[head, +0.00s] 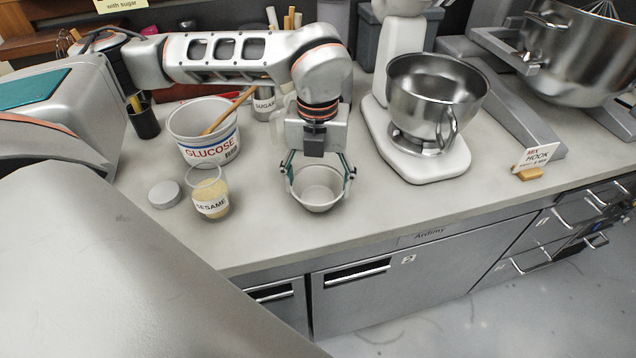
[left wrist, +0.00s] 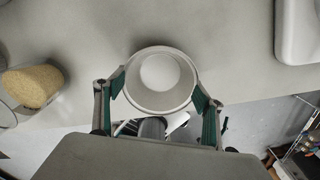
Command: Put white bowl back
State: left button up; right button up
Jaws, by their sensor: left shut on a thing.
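The white bowl (head: 319,192) is upright at the front part of the counter, between the sesame jar and the mixer. My left gripper (head: 319,172) reaches down over it from behind, with one green-lined finger on each side of its rim. It is shut on the bowl. In the left wrist view the bowl (left wrist: 160,80) is empty and lies between the fingertips of the left gripper (left wrist: 160,100). I cannot tell whether its base touches the counter. My right gripper is not in view.
The sesame jar (head: 209,194) and a grey lid (head: 165,194) stand left of the bowl. The glucose tub (head: 201,150) is behind them. A stand mixer with a steel bowl (head: 436,90) is to the right. The counter's front edge (head: 400,232) is close, with bare counter right of the bowl.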

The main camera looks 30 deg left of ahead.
aim_at(318, 197)
pick_arm(q)
jog(key=shift+f, duration=0.2)
jog(key=shift+f, duration=0.1)
jog(key=shift+f, duration=0.15)
jog(key=o, duration=1.1)
jog(key=shift+o, duration=0.2)
jog(key=shift+r, duration=0.3)
notch_tip(318, 197, up, 12)
jog(key=shift+p, duration=0.3)
